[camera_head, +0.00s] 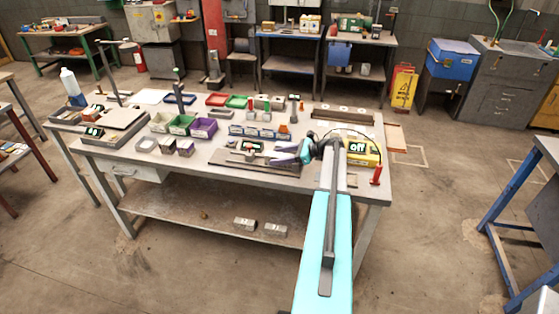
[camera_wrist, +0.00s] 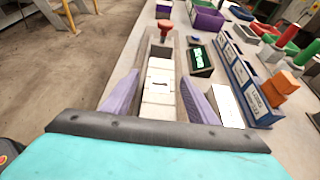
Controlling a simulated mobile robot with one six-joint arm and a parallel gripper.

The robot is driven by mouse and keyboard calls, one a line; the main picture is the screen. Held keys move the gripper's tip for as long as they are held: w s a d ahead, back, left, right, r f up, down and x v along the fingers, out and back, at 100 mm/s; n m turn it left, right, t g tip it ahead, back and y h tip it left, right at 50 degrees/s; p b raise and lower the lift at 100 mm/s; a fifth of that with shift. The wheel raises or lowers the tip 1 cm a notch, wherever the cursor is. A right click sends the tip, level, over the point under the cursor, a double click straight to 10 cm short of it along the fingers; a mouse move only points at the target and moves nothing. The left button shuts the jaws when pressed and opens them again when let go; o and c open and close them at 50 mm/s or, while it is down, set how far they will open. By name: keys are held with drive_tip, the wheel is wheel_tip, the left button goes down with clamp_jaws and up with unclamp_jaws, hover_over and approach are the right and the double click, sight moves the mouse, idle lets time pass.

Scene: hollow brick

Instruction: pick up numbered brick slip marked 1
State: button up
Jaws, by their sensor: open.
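In the wrist view a row of pale cream brick slips (camera_wrist: 158,105) lies end to end in a long shallow tray (camera_wrist: 177,60). One slip (camera_wrist: 158,78) near the middle carries a small dark mark that looks like a 1 turned on its side, too small to be certain. My gripper (camera_wrist: 160,76) is open, with one purple-grey finger on each side of the row and nothing visibly held. I cannot tell whether the fingers touch the slips. In the head view my gripper (camera_head: 302,152) is over the right part of the tray (camera_head: 255,167), where the slips are hard to make out.
A dark box with a green display (camera_wrist: 202,60) stands right beside the tray. A blue labelled rack (camera_wrist: 240,75) with orange blocks (camera_wrist: 277,88) is farther right. A purple bin (camera_head: 203,128) stands to the left, and a yellow box (camera_head: 368,157) close to my arm on the right.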

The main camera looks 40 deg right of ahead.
sight(281, 155)
drive_tip(key=c, duration=1.3)
drive_tip(key=shift+r, duration=0.1)
drive_tip(key=shift+c, duration=0.2)
drive_tip(key=shift+r+p, duration=0.5)
drive_tip(key=shift+r, duration=0.35)
drive_tip(key=r+p, duration=0.1)
drive_tip(key=r, duration=0.1)
drive_tip(key=r+p, duration=0.2)
drive_tip(key=r, duration=0.1)
drive_tip(key=shift+s+d+r, duration=0.2)
drive_tip(key=shift+s+r, duration=0.05)
drive_tip(key=shift+r, duration=0.05)
drive_tip(key=s+d, duration=0.9)
drive_tip(key=s, duration=0.5)
drive_tip(key=shift+s+f, duration=0.2)
drive_tip(key=shift+s, duration=0.2)
